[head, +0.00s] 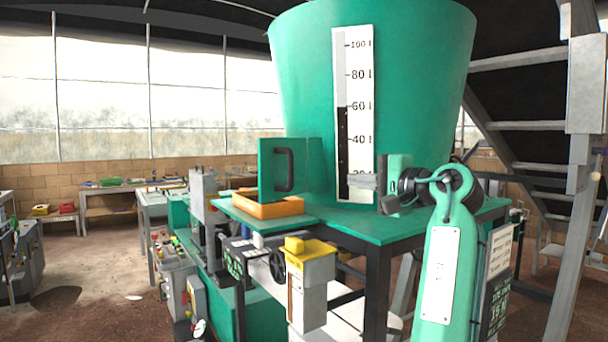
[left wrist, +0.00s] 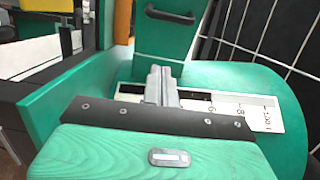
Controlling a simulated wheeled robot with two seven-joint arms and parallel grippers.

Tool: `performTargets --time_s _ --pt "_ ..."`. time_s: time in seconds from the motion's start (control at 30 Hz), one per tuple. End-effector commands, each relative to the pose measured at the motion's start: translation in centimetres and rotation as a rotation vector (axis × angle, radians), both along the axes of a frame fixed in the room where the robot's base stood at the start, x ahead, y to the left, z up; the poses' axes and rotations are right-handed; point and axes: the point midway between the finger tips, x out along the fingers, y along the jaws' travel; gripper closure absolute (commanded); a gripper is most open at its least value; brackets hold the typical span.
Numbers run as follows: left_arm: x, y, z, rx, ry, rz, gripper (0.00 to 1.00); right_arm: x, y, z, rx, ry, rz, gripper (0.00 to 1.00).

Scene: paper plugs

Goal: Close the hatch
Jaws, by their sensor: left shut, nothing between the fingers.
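The hatch (head: 267,172) is a green panel with a black handle (head: 284,170). It stands upright, open, at an orange frame (head: 268,208) on the green machine top. In the left wrist view the hatch (left wrist: 165,42) and its handle are at the top, beyond my fingers. My left gripper (head: 358,182) is shut and empty. It is in front of the lower gauge, to the right of the hatch and apart from it. Its closed grey fingers also show in the left wrist view (left wrist: 160,80). My right gripper is not in view.
A large green tank (head: 420,90) with a white level gauge (head: 354,70) rises behind my gripper. A yellow-topped grey box (head: 308,285) is at the machine's front. Grey metal stairs (head: 525,127) stand at the right. Open floor (head: 100,290) lies at the left.

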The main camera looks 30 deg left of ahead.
Motion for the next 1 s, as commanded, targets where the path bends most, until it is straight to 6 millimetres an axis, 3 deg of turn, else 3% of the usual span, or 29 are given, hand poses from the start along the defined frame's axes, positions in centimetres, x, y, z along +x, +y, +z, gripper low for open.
performTargets --time_s 0.23,0.63,1.0 --pt "0.3 1.6 0.9 0.008 0.004 0.006 1.00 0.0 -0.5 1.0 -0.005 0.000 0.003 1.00" --pt "2.2 9.8 0.9 0.007 0.005 0.007 1.00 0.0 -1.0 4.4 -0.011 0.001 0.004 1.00" --pt "0.2 12.9 0.5 0.008 0.002 0.005 1.00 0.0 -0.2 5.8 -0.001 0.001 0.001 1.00"
